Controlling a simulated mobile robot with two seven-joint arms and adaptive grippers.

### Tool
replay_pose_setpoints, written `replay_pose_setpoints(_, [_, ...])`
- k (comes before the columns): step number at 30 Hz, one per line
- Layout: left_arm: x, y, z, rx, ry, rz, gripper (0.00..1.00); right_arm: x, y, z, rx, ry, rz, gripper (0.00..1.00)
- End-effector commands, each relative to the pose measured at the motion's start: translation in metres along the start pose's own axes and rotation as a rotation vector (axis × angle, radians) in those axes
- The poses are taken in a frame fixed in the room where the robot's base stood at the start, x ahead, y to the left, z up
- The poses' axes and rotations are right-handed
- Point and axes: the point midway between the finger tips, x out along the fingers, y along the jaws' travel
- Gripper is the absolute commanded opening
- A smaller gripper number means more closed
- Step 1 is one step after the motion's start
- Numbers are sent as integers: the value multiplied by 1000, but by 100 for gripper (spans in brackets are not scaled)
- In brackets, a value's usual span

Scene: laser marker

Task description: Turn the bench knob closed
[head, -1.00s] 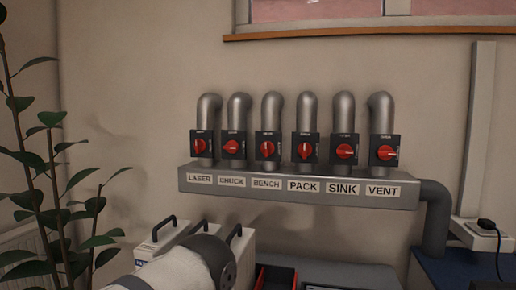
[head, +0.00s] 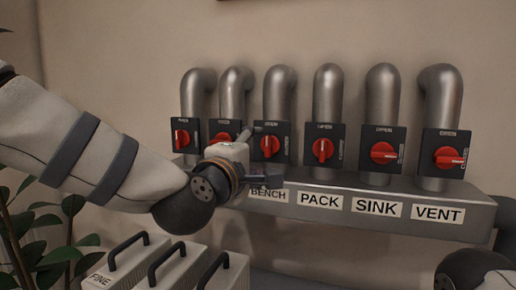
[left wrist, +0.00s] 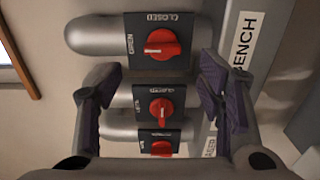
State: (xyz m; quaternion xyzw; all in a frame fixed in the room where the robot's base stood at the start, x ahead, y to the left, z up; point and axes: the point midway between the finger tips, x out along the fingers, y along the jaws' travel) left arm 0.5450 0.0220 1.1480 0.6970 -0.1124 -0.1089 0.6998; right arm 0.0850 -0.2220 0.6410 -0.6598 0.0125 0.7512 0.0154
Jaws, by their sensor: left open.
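The bench knob (head: 270,147) is a red rotary handle on a dark plate, third from the left above the BENCH label. In the left wrist view this knob (left wrist: 163,43) is the top one; its white mark points toward the word OPEN, with CLOSED a quarter turn away. My left gripper (head: 266,155) is open and empty in front of the bench plate, its fingers partly covering the plate and label from the head. In the left wrist view its two purple-padded fingers (left wrist: 156,82) stand apart on either side, below the bench knob in the picture. My right gripper is out of view.
Other red knobs flank it: pack (head: 322,150), sink (head: 383,153), vent (head: 449,157), and chuck (head: 222,138) and laser (head: 182,138) to the left. A grey duct (head: 410,190) runs below. Handled boxes (head: 170,268) and a plant (head: 40,225) are lower left.

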Motion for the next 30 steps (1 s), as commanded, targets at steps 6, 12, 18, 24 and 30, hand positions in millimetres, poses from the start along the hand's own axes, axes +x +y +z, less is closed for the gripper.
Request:
replay_pose_setpoints(6, [53,-2,0,2,1,-3,62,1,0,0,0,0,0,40])
replay_pose_setpoints(12, [72,-1,0,3,0,-2,62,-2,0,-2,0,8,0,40])
replay_pose_setpoints(18, [74,-2,0,3,0,-3,62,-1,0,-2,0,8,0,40])
replay_pose_setpoints(24, [74,-2,0,3,0,-3,30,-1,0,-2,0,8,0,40])
replay_pose_setpoints(30, [74,-2,0,4,0,-3,14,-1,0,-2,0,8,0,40])
